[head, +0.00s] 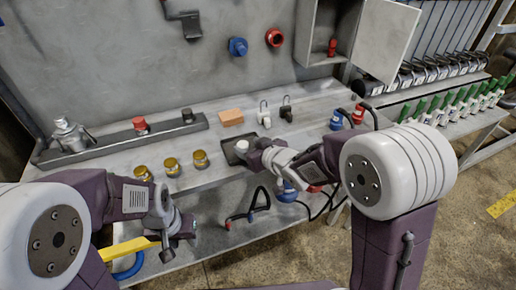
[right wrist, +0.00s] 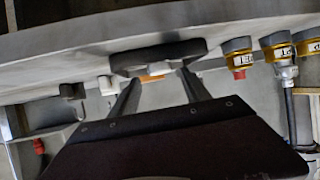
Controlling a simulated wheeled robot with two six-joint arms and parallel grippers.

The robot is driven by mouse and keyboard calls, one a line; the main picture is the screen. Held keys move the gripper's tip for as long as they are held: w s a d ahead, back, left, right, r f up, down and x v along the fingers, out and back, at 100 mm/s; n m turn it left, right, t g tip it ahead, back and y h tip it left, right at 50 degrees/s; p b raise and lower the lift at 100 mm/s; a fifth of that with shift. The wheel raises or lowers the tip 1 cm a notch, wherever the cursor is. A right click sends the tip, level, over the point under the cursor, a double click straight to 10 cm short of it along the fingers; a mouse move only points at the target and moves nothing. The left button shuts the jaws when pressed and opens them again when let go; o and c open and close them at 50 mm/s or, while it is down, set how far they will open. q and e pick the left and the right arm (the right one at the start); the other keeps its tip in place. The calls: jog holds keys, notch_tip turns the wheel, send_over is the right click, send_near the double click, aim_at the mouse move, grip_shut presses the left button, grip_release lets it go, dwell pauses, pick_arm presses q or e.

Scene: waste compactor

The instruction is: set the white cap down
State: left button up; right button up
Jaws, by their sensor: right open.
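The white cap (head: 241,146) is a small white piece at the dark shallow tray (head: 229,155) on the bench. It is just left of the tip of my right gripper (head: 256,151). In the right wrist view my right gripper (right wrist: 157,92) has its two fingers apart, with a dark flat piece, apparently the tray (right wrist: 158,56), beyond them.
Several gold-lidded jars (head: 172,166) stand left of the tray. An orange block (head: 231,117), a white padlock (head: 264,118) and a black padlock (head: 286,112) are behind it. A yellow bar (head: 130,248) lies beside my left gripper. Black cables hang at the bench front.

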jog(key=p+v, duration=0.1)
jog(key=v, duration=0.6)
jog(key=shift+s+d, duration=0.2)
jog(key=shift+s, duration=0.05)
jog(key=s+d+f+m+g+h, duration=0.55)
jog(key=s+d+f, duration=0.35)
jog(key=d+f, duration=0.3)
jog(key=s+f+g, duration=0.1)
jog(key=s+g, duration=0.3)
jog(key=s, duration=0.4)
jog(key=shift+d, duration=0.5)
